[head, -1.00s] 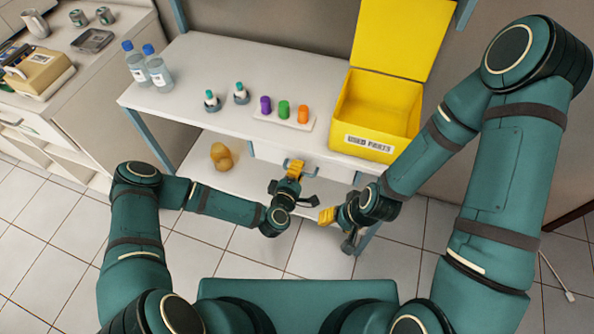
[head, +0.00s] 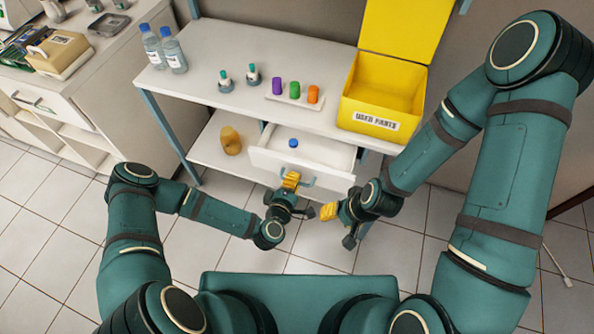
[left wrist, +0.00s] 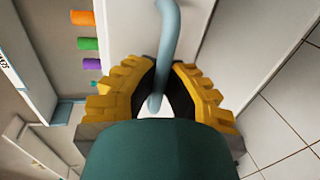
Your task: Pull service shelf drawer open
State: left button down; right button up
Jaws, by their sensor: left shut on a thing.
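The service shelf drawer (head: 304,149) stands open under the white shelf top in the head view. A small blue-capped item (head: 293,143) shows inside it. The drawer's grey-blue handle (head: 309,182) is on its front face. My left gripper (head: 291,181) is shut on the handle, and the left wrist view shows the handle bar (left wrist: 168,45) running between its yellow fingers. My right gripper (head: 329,211) is to the right, in front of the drawer and apart from it. Whether its fingers are open or shut is unclear.
On the shelf top (head: 220,55) are two bottles (head: 163,50), small vials, a rack of coloured tubes (head: 294,91) and a yellow bin (head: 381,105). A tan jar (head: 231,141) stands on the lower shelf. A white cabinet (head: 60,105) is at left. Floor tiles are clear around the shelf.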

pick_arm(q)
jog(key=f+v, duration=0.1)
jog(key=v, duration=0.6)
jog(key=shift+f+p, duration=0.25)
jog(key=shift+p, duration=0.05)
jog(key=shift+s+a, duration=0.1)
jog(key=shift+s, duration=0.05)
jog(key=c, duration=1)
grip_release()
notch_tip(320, 180, up, 10)
jog(key=shift+r, duration=0.1)
